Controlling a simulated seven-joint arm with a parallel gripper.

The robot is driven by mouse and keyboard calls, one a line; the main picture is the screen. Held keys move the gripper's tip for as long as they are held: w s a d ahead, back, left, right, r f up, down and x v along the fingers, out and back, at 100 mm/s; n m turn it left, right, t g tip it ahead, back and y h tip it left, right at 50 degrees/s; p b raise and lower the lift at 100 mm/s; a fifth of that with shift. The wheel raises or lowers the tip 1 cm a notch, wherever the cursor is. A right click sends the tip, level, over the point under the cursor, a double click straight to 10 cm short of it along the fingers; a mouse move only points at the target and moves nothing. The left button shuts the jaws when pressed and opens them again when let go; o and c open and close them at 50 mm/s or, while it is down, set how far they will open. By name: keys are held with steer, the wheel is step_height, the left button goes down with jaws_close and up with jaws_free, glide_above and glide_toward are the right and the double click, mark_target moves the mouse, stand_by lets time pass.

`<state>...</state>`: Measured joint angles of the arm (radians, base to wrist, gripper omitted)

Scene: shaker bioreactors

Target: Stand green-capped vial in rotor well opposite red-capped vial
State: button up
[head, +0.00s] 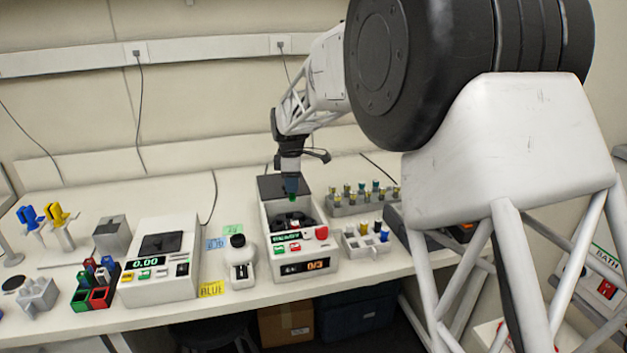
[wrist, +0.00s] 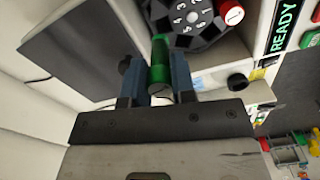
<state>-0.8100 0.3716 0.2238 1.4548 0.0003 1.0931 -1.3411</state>
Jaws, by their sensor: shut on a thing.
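My gripper (wrist: 160,85) is shut on the green-capped vial (wrist: 160,62), its two blue-grey fingers on either side of it. In the head view my gripper (head: 291,185) hangs above the open centrifuge, with a bit of the green vial (head: 292,198) showing below the fingers. The dark rotor (wrist: 190,22) with numbered positions lies beyond the vial in the wrist view, partly cut off by the top edge. The red-capped vial (wrist: 232,13) shows at the rotor's edge. The held vial appears apart from the rotor; its lower end and the well beneath are unclear.
The centrifuge (head: 292,268) has its lid (wrist: 80,50) raised and a READY display (wrist: 285,25). A vial rack (head: 345,210) stands behind right, and a small white rack (head: 358,245) at right. A balance (head: 160,285) and white bottle (head: 238,270) stand left.

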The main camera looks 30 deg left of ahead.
mark_target(289, 204)
steer(key=shift+s+a, duration=0.4)
steer(key=shift+a, duration=0.05)
steer(key=shift+f, duration=0.2)
steer(key=shift+f, duration=2.2)
steer(key=shift+f, duration=1.55)
stand_by(1.3)
steer(key=o, duration=0.7)
steer(key=shift+w+r, duration=0.1)
steer(key=shift+r, duration=0.05)
steer(key=shift+c, duration=0.2)
